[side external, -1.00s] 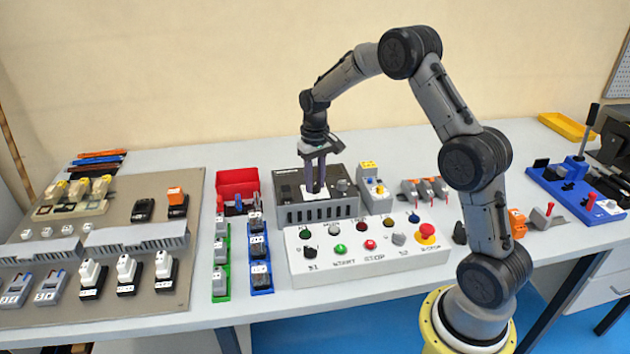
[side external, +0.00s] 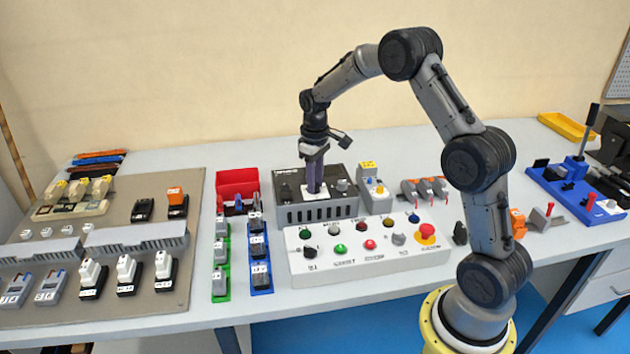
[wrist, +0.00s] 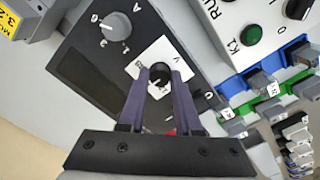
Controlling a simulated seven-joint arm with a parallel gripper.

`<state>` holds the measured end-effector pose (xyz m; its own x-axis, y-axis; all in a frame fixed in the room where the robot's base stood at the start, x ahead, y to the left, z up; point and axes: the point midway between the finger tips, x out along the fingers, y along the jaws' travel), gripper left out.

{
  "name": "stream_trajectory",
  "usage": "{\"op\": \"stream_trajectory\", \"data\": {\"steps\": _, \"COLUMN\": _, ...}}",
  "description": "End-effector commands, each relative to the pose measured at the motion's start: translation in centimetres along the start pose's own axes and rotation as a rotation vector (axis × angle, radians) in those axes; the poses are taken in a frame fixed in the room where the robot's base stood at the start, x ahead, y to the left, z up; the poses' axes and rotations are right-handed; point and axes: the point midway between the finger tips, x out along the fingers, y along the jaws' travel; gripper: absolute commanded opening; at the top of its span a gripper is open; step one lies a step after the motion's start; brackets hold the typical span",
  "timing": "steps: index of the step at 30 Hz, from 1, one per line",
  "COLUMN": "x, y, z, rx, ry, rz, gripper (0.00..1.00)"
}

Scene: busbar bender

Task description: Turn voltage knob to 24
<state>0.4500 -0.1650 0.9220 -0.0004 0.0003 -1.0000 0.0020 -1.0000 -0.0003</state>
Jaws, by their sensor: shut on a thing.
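The power supply box (side external: 288,188) is dark grey and stands at the back middle of the table. In the wrist view its top panel (wrist: 110,62) carries a black voltage knob (wrist: 160,71) on a white plate (wrist: 176,50) marked V. My gripper (side external: 315,190) points down over the box. In the wrist view my gripper (wrist: 160,80) has its two purple fingers on either side of the black knob, shut on it. The fingers hide the knob in the side view. The knob's pointer and most scale numbers are hidden, so its setting cannot be read.
A grey knob (wrist: 117,25) marked A sits beside the voltage knob; it also shows in the side view (side external: 342,185). A white button panel (side external: 350,262) stands in front of the box.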

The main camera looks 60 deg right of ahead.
Motion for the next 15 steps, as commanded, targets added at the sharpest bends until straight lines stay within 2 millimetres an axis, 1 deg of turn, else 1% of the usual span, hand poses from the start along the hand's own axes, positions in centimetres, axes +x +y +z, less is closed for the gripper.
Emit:
{"op": "stream_trajectory", "data": {"steps": 5, "x": -0.14, "y": 0.02, "z": -0.01, "rx": 0.001, "ry": 0.001, "rz": 0.001, "gripper": 0.0}}
{"op": "stream_trajectory", "data": {"steps": 6, "x": -0.14, "y": 0.02, "z": -0.01, "rx": 0.001, "ry": 0.001, "rz": 0.001, "gripper": 0.4}}
{"op": "stream_trajectory", "data": {"steps": 10, "x": -0.11, "y": 0.02, "z": -0.01, "rx": 0.001, "ry": 0.001, "rz": 0.001, "gripper": 0.62}}
{"op": "stream_trajectory", "data": {"steps": 15, "x": -0.06, "y": 0.01, "z": -0.01, "rx": 0.002, "ry": 0.001, "rz": 0.0, "gripper": 0.62}}
